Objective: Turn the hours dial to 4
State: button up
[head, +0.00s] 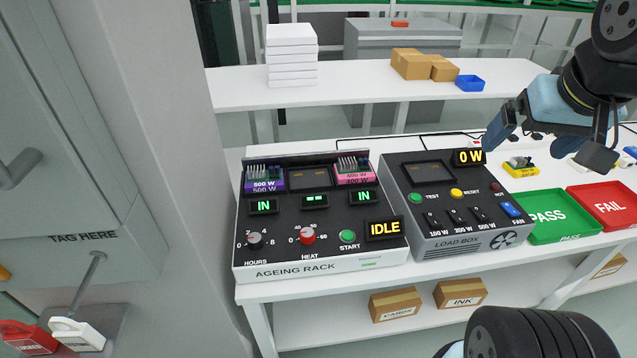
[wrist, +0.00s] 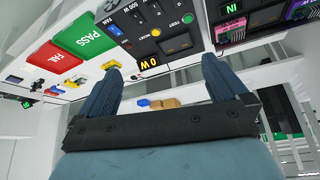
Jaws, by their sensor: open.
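My gripper (head: 543,150) is open and empty, up at the right above the load box's right side and the trays, far from the dial. In the wrist view my gripper (wrist: 162,68) shows two spread fingers with nothing between them. The hours dial is not visible in the wrist view.
A red heat knob (head: 308,236) and green start button (head: 348,237) sit right of the dial; the display (head: 384,229) reads IDLE. The load box (head: 450,232), green PASS tray (head: 565,229) and red FAIL tray (head: 608,205) stand further right. A grey cabinet (head: 130,130) stands left.

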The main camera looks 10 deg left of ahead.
aim_at(255, 240)
jog(key=u, duration=1.45)
jog(key=k, duration=0.65)
jog(key=u, duration=0.2)
jog(key=i, duration=0.5)
jog(key=z, duration=0.1)
